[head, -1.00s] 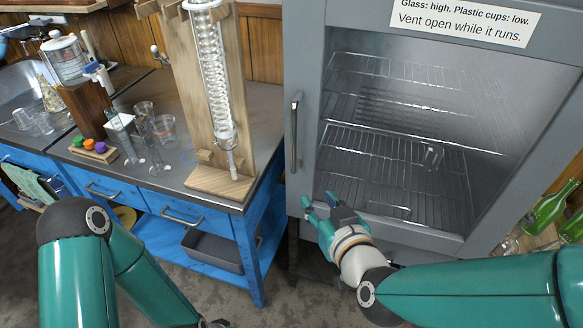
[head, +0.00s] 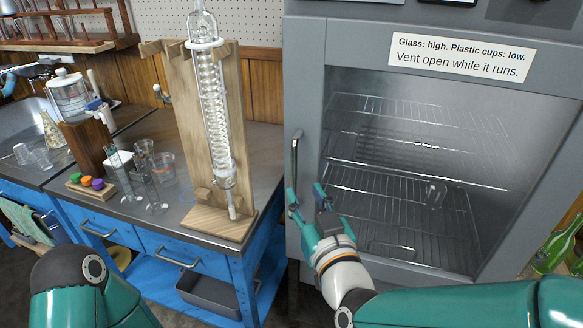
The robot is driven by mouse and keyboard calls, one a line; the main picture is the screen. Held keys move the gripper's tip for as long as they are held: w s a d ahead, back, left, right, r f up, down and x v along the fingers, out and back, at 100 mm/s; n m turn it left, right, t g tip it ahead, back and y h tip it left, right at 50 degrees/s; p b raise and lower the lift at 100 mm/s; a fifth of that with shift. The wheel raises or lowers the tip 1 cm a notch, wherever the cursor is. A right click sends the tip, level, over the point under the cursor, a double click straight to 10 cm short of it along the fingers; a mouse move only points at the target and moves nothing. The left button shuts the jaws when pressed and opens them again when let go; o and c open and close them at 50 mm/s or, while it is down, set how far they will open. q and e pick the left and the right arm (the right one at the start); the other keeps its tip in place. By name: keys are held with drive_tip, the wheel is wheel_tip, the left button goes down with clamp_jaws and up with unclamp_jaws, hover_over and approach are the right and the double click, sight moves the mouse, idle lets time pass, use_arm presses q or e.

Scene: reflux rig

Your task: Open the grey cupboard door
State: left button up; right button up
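The grey cupboard (head: 305,100) stands on the right with its glass-panelled door (head: 400,170) shut. The door's upright metal handle (head: 295,155) is on its left edge. My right gripper (head: 306,191) is open and empty, its two fingers apart and pointing up at the lower end of the handle. The left finger overlaps the handle's bottom in the picture; I cannot tell whether they touch. Wire shelves and a small glass (head: 435,192) show through the door. My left arm shows at the lower left, but its gripper is out of view.
A blue bench (head: 215,255) with a grey top stands left of the cupboard. It carries a wooden stand with a glass condenser (head: 217,115), glass cylinders (head: 148,165) and a rack of coloured stoppers (head: 88,185). Green bottles (head: 555,245) lie at the lower right.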

sight(295, 174)
drive_tip(key=x, duration=0.8)
drive_tip(key=shift+w, duration=0.1)
clamp_jaws()
